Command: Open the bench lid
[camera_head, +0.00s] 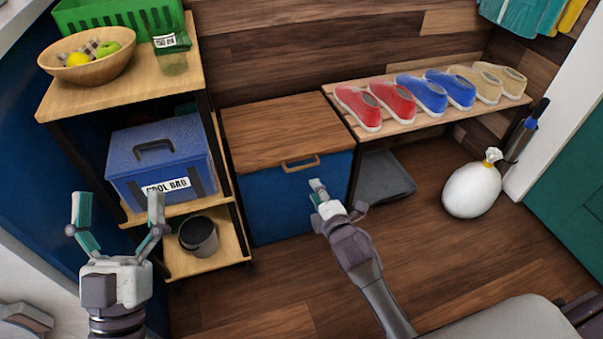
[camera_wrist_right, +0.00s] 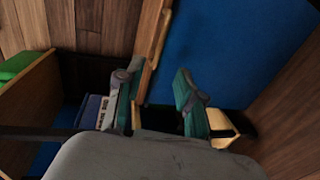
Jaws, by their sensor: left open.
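The bench has a wooden lid (camera_head: 270,125), which lies flat and closed on a blue box (camera_head: 290,200). A light wooden handle (camera_head: 300,166) is at the lid's front edge. My right gripper (camera_head: 337,198) is just in front of the blue panel, below and right of the handle, apart from it. In the right wrist view its fingers (camera_wrist_right: 158,98) are spread with nothing between them; the handle (camera_wrist_right: 163,35) and blue panel (camera_wrist_right: 220,45) lie beyond. My left gripper (camera_head: 118,205) is open and empty in front of the shelf unit, far from the lid.
Left of the bench, a shelf unit (camera_head: 190,85) holds a fruit bowl (camera_head: 88,58), a green basket (camera_head: 118,16), a blue cool bag (camera_head: 160,155) and a dark pot (camera_head: 199,236). Right are a shoe rack (camera_head: 400,125) and a white sack (camera_head: 472,190). Floor (camera_head: 250,310) in front is clear.

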